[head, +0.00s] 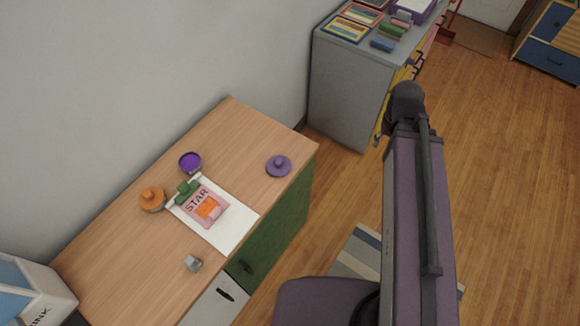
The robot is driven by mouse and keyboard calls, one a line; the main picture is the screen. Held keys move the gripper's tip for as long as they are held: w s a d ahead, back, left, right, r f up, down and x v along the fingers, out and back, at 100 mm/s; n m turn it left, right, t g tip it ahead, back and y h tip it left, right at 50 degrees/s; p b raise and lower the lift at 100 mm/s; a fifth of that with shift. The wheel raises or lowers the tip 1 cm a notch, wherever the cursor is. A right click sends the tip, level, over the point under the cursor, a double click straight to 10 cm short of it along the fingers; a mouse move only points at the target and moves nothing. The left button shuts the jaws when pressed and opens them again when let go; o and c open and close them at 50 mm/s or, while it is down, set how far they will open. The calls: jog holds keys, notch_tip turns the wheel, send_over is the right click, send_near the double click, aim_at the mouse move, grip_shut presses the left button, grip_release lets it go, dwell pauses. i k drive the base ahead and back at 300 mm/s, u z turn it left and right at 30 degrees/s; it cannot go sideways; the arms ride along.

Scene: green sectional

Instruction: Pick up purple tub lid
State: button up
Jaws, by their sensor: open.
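The purple tub lid (278,166) is a round disc with a knob on top. It lies on the wooden top of the cabinet (240,127), near the right edge and apart from other things. An open tub with purple contents (190,162) stands to its left, near the wall. My arm shows at the right of the head view, over the floor and apart from the lid. My gripper is not in view.
An orange lidded tub (152,199), a green object (187,190), a STAR packet (205,207) on white paper (237,224) and a small grey object (193,264) share the top. A grey cabinet (345,95) stands behind. The surface around the lid is clear.

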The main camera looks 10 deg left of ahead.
aim_at(278, 166)
jog(key=z, duration=0.05)
jog(key=k, duration=1.95)
jog(key=u, duration=0.9)
jog(key=i, duration=1)
jog(key=u, duration=0.05)
